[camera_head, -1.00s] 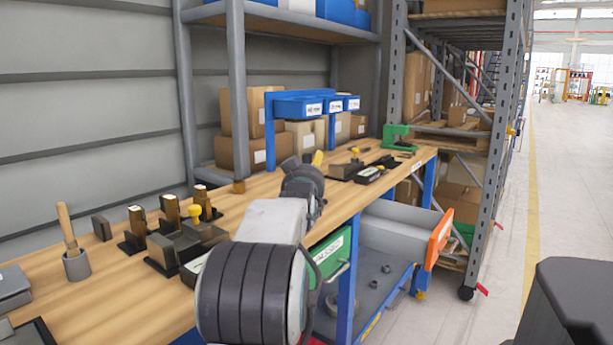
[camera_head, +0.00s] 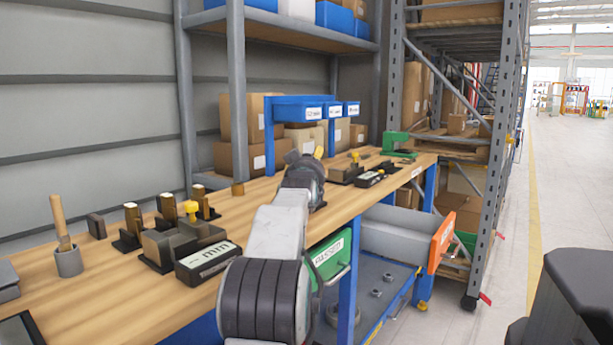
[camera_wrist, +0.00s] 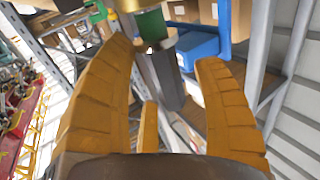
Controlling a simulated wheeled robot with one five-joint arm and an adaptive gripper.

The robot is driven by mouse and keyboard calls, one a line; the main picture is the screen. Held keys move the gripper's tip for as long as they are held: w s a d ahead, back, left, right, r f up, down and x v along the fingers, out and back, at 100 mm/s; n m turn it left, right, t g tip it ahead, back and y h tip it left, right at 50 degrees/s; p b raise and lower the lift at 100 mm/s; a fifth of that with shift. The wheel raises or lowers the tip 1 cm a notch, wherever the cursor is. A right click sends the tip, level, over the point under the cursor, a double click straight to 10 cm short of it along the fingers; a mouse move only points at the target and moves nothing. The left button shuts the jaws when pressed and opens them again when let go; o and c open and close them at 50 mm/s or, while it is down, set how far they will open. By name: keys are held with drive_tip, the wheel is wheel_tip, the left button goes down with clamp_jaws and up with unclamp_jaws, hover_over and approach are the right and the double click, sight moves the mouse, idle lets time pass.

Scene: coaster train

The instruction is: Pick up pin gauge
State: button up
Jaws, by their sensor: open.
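In the wrist view my gripper (camera_wrist: 167,58) is open, with one thick yellow finger on each side. Between the fingers shows a dark grey, faceted bar with a green band and a brass-coloured part at its far end (camera_wrist: 160,78). It looks like the pin gauge, but I cannot be sure. I cannot tell whether either finger touches it. In the head view my gripper (camera_head: 318,153) is over the far half of the workbench, largely hidden behind my own wrist. No pin gauge can be made out there.
The wooden workbench (camera_head: 110,290) carries dark stands with brass cylinders (camera_head: 168,208), a grey block marked "mm" (camera_head: 208,262) and a cup with a wooden-handled tool (camera_head: 68,260). Farther along are a black device (camera_head: 371,179) and a green clamp-like tool (camera_head: 396,143). Blue bins (camera_head: 298,112) hang behind.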

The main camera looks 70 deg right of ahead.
clamp_jaws()
idle(0.6)
